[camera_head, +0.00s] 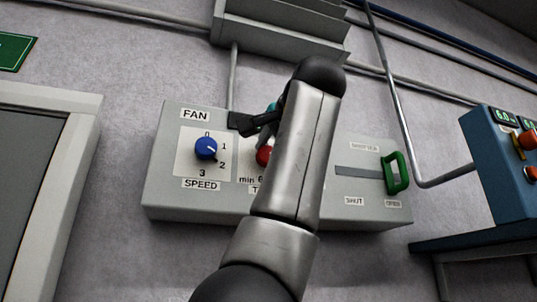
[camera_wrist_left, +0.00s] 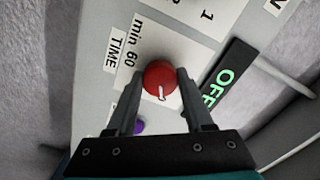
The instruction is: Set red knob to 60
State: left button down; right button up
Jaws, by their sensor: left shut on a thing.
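The red knob (camera_head: 263,156) is on the grey FAN panel, largely hidden behind my left arm in the head view. In the left wrist view the red knob (camera_wrist_left: 158,78) shows whole, between the two dark fingers of my left gripper (camera_wrist_left: 159,74), which is shut on it. Its white mark points down in that view, slightly right. The printed "min 60" and the TIME label (camera_wrist_left: 116,50) are left of the knob there. In the head view my left gripper (camera_head: 255,124) is partly hidden by its arm. My right gripper is out of view.
Left of the red knob is the blue SPEED knob (camera_head: 206,148). Right of my arm is the green shutter handle (camera_head: 397,173), near its OPEN label. A dark display reading OFF (camera_wrist_left: 222,88) and a purple part (camera_wrist_left: 140,126) lie near the fingers. A blue box (camera_head: 505,165) stands far right.

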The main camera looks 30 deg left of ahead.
pick_arm(q)
jog(key=m+b, duration=0.1)
jog(key=m, duration=2.2)
jog(key=shift+f+m+b, duration=0.1)
jog(key=shift+m+b, duration=0.3)
jog(key=shift+c, duration=1.4)
grip_release()
jog(key=shift+d, duration=0.1)
jog(key=b+v, duration=0.2)
jog(key=v, duration=1.3)
jog(key=shift+b, duration=0.4)
jog(key=shift+s, duration=0.1)
